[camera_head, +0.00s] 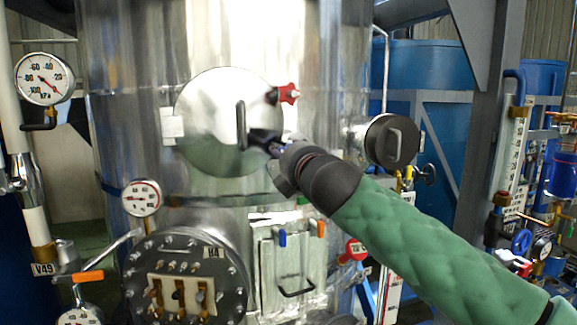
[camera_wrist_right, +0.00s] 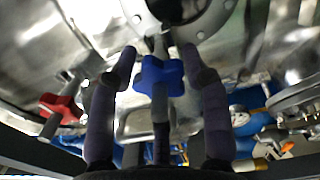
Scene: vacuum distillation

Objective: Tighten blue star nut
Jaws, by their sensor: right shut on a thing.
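The blue star nut (camera_wrist_right: 160,76) shows in the right wrist view, between the two dark fingers of my right gripper (camera_wrist_right: 159,50). The gripper is shut on it, and a grey rod lines up with the nut. In the head view my right gripper (camera_head: 264,143) reaches the lower right edge of the round metal hatch (camera_head: 205,115), and the nut is largely hidden there by the gripper. A red star nut (camera_head: 284,94) sits at the hatch's upper right edge; it also shows at the left of the right wrist view (camera_wrist_right: 60,107). My left gripper is out of view.
The hatch stands on a large shiny tank (camera_head: 130,110). A dark capped port (camera_head: 392,142) is close to the right of my gripper. Below are a flanged plate (camera_head: 226,293) and a small handled panel (camera_head: 297,262). Gauges (camera_head: 42,78) and pipes stand at the left.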

